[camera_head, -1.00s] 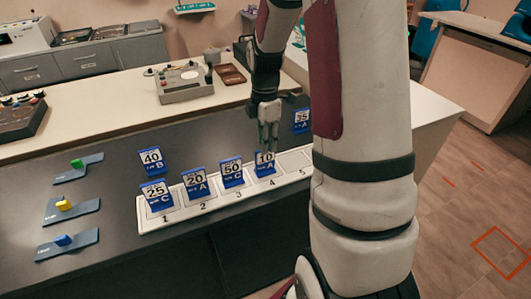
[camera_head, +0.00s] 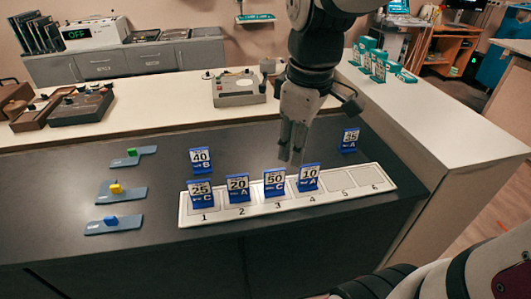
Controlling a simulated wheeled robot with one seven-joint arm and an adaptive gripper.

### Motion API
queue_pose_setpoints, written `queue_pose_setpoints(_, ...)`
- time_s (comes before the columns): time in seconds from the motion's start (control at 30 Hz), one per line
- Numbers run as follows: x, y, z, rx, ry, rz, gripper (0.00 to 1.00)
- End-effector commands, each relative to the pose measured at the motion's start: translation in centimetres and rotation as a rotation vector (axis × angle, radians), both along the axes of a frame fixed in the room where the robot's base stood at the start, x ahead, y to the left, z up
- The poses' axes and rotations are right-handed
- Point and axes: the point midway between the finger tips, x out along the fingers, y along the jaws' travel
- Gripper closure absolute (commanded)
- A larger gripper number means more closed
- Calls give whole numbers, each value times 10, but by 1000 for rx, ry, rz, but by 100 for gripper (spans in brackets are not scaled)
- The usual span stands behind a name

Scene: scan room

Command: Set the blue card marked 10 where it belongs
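The blue card marked 10 with an A (camera_head: 309,178) stands upright in slot 4 of the white numbered rack (camera_head: 345,203). My gripper (camera_head: 291,158) hangs fingers-down just above and left of that card in the picture, apart from it. Its two fingers show a narrow gap with nothing between them. Slots 1 to 3 hold the blue cards marked 25 C (camera_head: 201,195), 20 A (camera_head: 237,189) and 50 C (camera_head: 274,183). Slots 5 and 6 are empty.
A 40 B card (camera_head: 200,161) and a 35 A card (camera_head: 350,140) stand on the dark counter behind the rack. Blue-grey plates with green (camera_head: 132,152), yellow (camera_head: 115,189) and blue (camera_head: 110,220) blocks lie left. A grey device (camera_head: 239,88) stands behind.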

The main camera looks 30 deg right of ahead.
Motion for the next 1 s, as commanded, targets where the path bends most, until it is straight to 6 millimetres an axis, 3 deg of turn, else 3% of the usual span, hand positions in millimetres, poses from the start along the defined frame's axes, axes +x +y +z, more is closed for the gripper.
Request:
queue_pose_setpoints(0.2,-60,38,15,65,-81,-270,70)
queue_pose_setpoints(0.4,-101,55,12,133,-123,-469,70)
queue_pose_setpoints(0.6,-116,60,9,163,-134,-552,70)
queue_pose_setpoints(1.0,-117,60,16,165,-143,-556,70)
